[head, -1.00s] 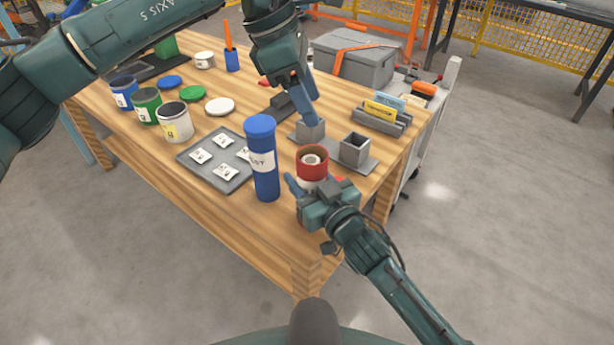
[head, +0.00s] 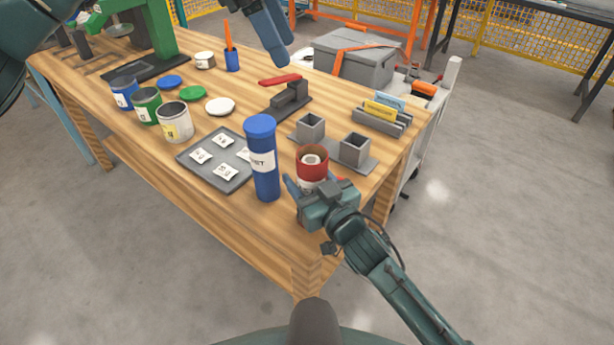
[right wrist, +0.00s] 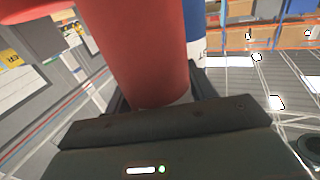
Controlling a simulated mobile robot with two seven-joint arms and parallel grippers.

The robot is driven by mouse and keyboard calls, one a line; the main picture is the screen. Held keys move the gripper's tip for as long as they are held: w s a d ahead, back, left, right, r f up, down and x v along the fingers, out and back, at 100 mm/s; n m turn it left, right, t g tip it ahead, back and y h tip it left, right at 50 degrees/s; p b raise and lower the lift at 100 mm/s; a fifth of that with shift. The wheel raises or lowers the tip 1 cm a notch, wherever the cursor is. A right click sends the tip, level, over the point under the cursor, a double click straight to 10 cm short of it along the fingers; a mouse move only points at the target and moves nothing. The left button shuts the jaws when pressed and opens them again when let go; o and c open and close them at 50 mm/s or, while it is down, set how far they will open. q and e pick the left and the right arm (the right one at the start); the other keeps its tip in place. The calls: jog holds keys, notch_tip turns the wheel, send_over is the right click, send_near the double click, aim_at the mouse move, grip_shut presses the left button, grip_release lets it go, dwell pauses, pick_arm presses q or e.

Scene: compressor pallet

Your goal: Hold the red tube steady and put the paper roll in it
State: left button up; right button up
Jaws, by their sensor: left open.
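The red tube (head: 312,170) stands upright near the table's front right corner, with a white label band low on it. A pale ring, which looks like the end of the paper roll (head: 312,159), shows inside its mouth. My right gripper (head: 308,192) is shut on the tube's lower part; in the right wrist view the red tube (right wrist: 145,50) stands between the dark fingers. My left gripper (head: 274,50) is open and empty, high above the far side of the table, well apart from the tube.
A tall blue tube (head: 262,165) stands just left of the red one. A grey tray (head: 208,175) with white packets lies further left.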

jog(key=o, duration=0.4)
jog(key=shift+c, duration=0.2)
